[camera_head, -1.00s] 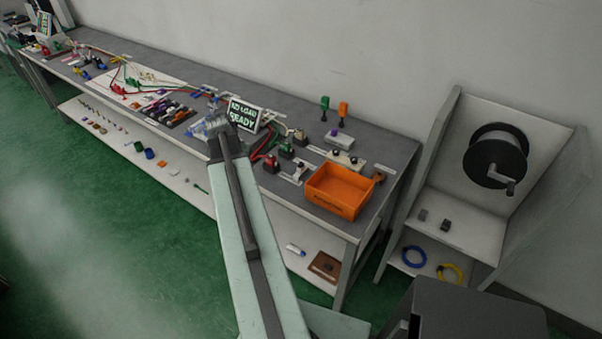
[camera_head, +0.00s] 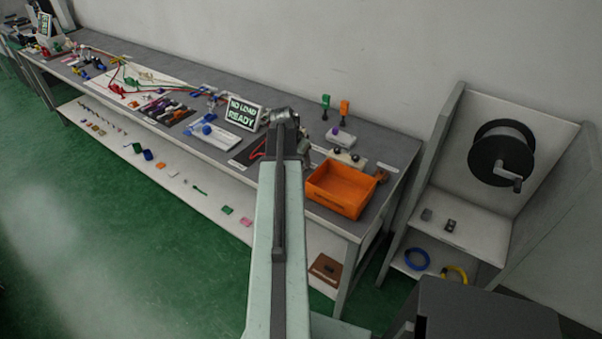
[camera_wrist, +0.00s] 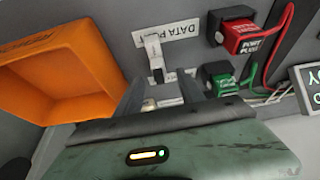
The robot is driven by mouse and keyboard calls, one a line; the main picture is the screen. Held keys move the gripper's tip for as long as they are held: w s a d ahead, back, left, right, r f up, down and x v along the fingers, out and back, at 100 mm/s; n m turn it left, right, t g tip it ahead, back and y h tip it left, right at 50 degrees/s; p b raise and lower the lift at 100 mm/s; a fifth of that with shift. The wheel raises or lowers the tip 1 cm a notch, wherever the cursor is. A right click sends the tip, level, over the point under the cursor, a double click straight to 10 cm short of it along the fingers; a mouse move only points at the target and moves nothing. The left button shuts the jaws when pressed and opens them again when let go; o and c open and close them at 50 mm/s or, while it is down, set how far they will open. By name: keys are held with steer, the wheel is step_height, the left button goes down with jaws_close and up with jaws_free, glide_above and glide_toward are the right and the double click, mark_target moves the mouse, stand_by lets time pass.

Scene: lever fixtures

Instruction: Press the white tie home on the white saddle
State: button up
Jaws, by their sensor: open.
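My gripper (camera_wrist: 161,94) is open, with its two grey fingers pointing at the bench top in the wrist view. In that view, a white upright piece (camera_wrist: 153,46) with a dark lower end stands just beyond the fingers, next to a "DATA P…" label. I cannot tell whether it is the white tie or part of another fixture. A small pale knob shows low between the fingers, partly hidden by my wrist housing. I cannot identify the white saddle with certainty. In the head view, my arm covers this part of the bench and hides the fingertips.
An orange bin (camera_wrist: 62,75) lies close left of the fingers; it also shows in the head view (camera_head: 342,190). A red block (camera_wrist: 240,36) and a green block (camera_wrist: 222,77) with cables stand to the right. A "NO LOAD READY" sign (camera_head: 242,113) stands left of my arm.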

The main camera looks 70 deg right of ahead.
steer(key=b+x, duration=0.2)
steer(key=x, duration=0.2)
steer(key=shift+b, duration=0.3)
steer(key=shift+r, duration=0.2)
jaws_close()
step_height(320, 180, up, 10)
steer(key=p, duration=1)
steer(key=shift+a, duration=0.1)
